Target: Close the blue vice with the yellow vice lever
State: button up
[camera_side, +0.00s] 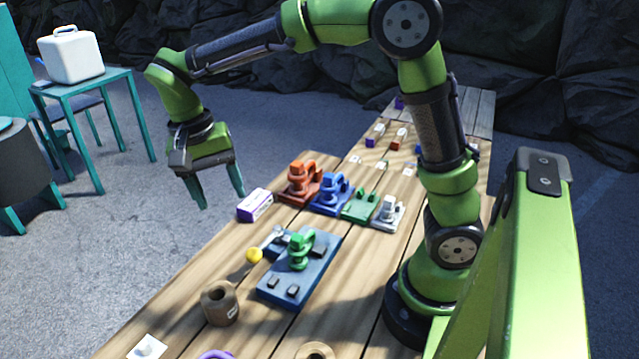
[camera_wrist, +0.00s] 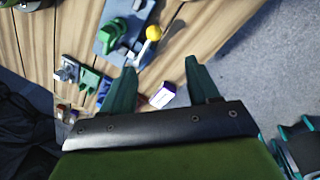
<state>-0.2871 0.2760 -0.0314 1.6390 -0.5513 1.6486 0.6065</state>
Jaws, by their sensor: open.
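The blue vice (camera_side: 284,285) lies on the wooden table and carries a green part (camera_side: 301,249) on top. Its lever is a grey rod with a yellow ball end (camera_side: 254,255) that sticks out to the left of the vice. In the wrist view the vice (camera_wrist: 107,40) is at the top and the yellow ball (camera_wrist: 153,33) is right of it. My gripper (camera_side: 219,197) is open and empty, above and beyond the table's left edge. In the wrist view its two fingers (camera_wrist: 160,75) are apart, and the yellow ball is beyond their tips.
A white and purple box (camera_side: 255,205) stands near the table edge. Orange (camera_side: 299,184), blue (camera_side: 331,195), green (camera_side: 361,206) and grey (camera_side: 388,213) devices stand in a row behind the vice. A brown roll (camera_side: 220,304) stands in front of the vice, to its left.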

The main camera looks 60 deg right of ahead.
jog(key=r+m, duration=0.1)
send_near(251, 251)
jog(key=shift+m, duration=0.3)
jog(key=f, duration=0.3)
jog(key=s+f, duration=0.1)
jog(key=f, duration=0.2)
jog(key=d+f, duration=0.1)
jog(key=f, duration=0.3)
jog(key=shift+s, duration=0.15)
jog(key=shift+r, duration=0.1)
grip_shut()
